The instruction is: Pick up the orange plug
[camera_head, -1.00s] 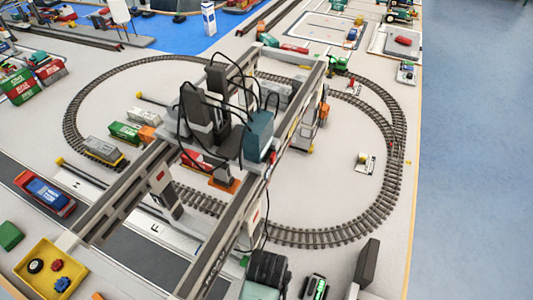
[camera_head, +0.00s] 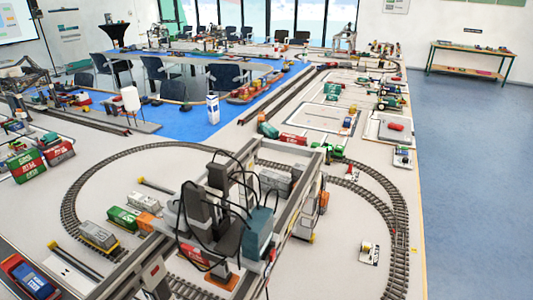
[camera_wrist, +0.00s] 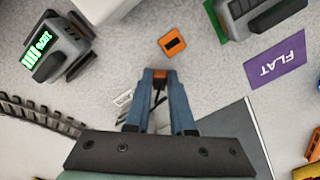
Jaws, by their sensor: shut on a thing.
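In the wrist view my gripper (camera_wrist: 160,78) has its two blue fingers close together, shut on a small orange piece, the orange plug (camera_wrist: 160,74). Only a little of the plug shows between the fingertips, with something dark below it. An orange square with a dark centre (camera_wrist: 172,43) lies on the grey surface just beyond the fingertips, apart from them. I cannot tell how high the plug is above the surface. My gripper and the plug cannot be made out in the head view.
In the wrist view a dark device with a green display (camera_wrist: 56,45) is at the upper left, a grey device (camera_wrist: 256,16) at the upper right, and a purple FLAT label (camera_wrist: 276,60) at the right. The head view shows the gantry crane (camera_head: 225,215) over the railway track (camera_head: 82,178).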

